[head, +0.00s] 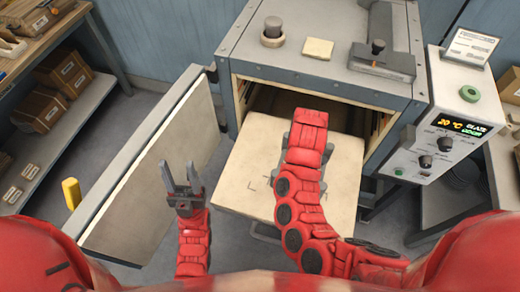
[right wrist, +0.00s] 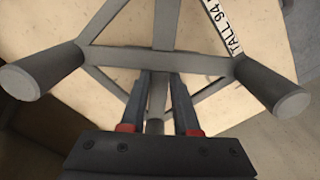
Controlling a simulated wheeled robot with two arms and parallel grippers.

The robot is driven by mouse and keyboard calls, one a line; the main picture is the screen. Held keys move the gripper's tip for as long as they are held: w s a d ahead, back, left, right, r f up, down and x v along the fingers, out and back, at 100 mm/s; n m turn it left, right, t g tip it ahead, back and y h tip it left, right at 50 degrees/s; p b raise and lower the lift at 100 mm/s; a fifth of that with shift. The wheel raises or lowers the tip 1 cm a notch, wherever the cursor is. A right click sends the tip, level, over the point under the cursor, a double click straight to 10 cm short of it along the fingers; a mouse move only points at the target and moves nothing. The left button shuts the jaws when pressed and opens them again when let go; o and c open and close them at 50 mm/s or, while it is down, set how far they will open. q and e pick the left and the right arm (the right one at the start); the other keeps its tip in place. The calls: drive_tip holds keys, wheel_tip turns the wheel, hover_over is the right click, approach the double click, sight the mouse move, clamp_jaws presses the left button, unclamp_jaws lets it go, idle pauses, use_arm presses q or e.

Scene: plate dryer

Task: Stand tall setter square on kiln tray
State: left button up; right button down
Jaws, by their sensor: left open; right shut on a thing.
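The kiln tray (head: 250,165) is a cream slab that sticks out of the open kiln, with small dark corner marks on its top. The tall setter (right wrist: 160,42) is a grey metal frame with thick round posts and a label reading "TALL 94". My right gripper (right wrist: 160,85) is shut on a bar of it, with the cream tray behind. In the head view my red right arm reaches over the tray and hides the gripper and most of the setter. I cannot tell whether the setter touches the tray. My left gripper (head: 179,172) is open and empty, left of the tray.
The kiln (head: 310,75) stands behind the tray, with its door (head: 155,165) swung open at left. A control panel (head: 445,125) is on its right. A yellow post (head: 71,192) stands far left.

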drive_tip(key=w+a+b, duration=0.1)
drive_tip(key=a, duration=0.2)
drive_tip(key=w+a+f+b, duration=0.1)
drive_tip(key=a, duration=0.2)
drive_tip(key=w+a+b, duration=0.1)
drive_tip(key=w+a, duration=0.1)
drive_tip(key=shift+a+f+b, duration=0.2)
drive_tip(key=shift+a+b, duration=0.15)
drive_tip(key=shift+a, duration=0.05)
drive_tip(key=a, duration=0.1)
drive_tip(key=w+a+p, duration=0.1)
drive_tip(key=a+p, duration=0.1)
drive_tip(key=shift+w+a+r, duration=0.1)
drive_tip(key=shift+w+r, duration=0.2)
drive_tip(key=shift+w, duration=0.05)
drive_tip(key=shift+w+a+f, duration=0.1)
drive_tip(key=shift+w+a, duration=0.05)
drive_tip(key=shift+a, duration=0.4)
drive_tip(key=shift+a+f, duration=0.1)
drive_tip(key=shift+f, duration=0.1)
drive_tip(key=shift+f+p, duration=0.55)
drive_tip(key=shift+p, duration=0.2)
drive_tip(key=shift+f+p, duration=0.35)
drive_tip(key=shift+f, duration=0.8)
drive_tip(key=shift+f, duration=0.15)
